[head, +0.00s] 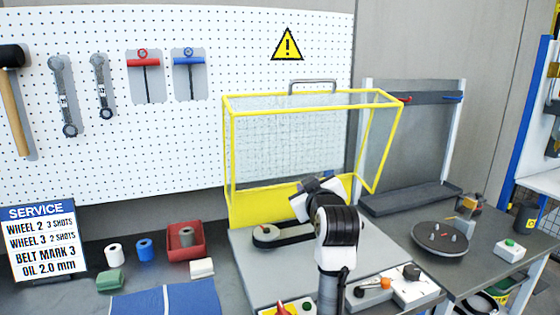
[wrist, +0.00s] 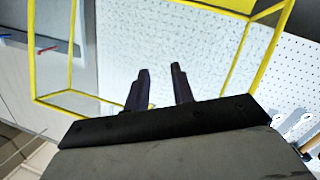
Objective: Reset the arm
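My gripper (wrist: 160,72) shows in the wrist view with its two dark fingers apart and nothing between them. It is raised in front of the yellow-framed clear guard (wrist: 271,50), which fills much of that view. In the head view my white and black arm rises from the bottom centre, in front of the same guard (head: 312,102). The fingers cannot be made out in the head view. A black belt on pulleys (head: 265,238) lies on the grey plate left of my arm, which hides part of it.
Left are a red tray (head: 185,240), a blue mat (head: 165,300), small rolls and a service sign (head: 42,241). Tools hang on the white pegboard (head: 200,140).

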